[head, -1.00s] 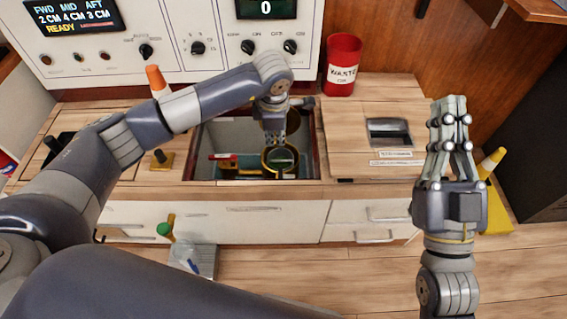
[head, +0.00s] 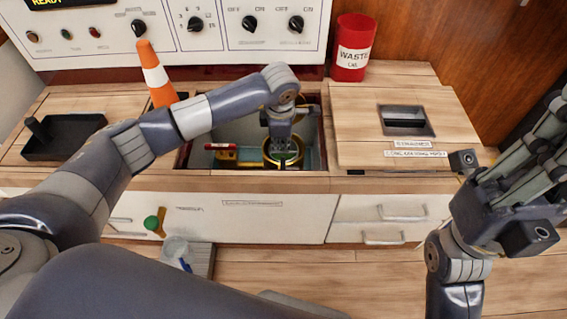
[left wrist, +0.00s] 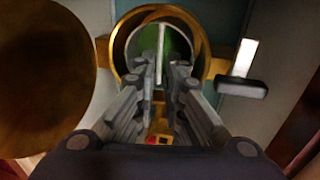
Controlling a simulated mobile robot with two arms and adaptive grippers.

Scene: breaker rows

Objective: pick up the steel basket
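The brass ring (head: 283,160) stands in the open well of the counter, and it also shows in the left wrist view (left wrist: 118,50). Inside it in the wrist view is a grey-rimmed round vessel (left wrist: 135,40), apparently the steel basket, with a green inside and a pale upright bar (left wrist: 161,58) like a handle. My left gripper (head: 280,143) points down into the well over the ring. In the wrist view its fingers (left wrist: 164,75) stand apart on either side of the bar; contact is unclear. My right gripper (head: 535,150) is raised at the right, partly cut off.
An orange-and-white cone (head: 156,75) and a black tray (head: 62,137) are left of the well. A red waste can (head: 352,48) stands behind it at the right. A wooden lid (head: 365,135) with a dark recess covers the counter to the right. The well's walls surround my left gripper closely.

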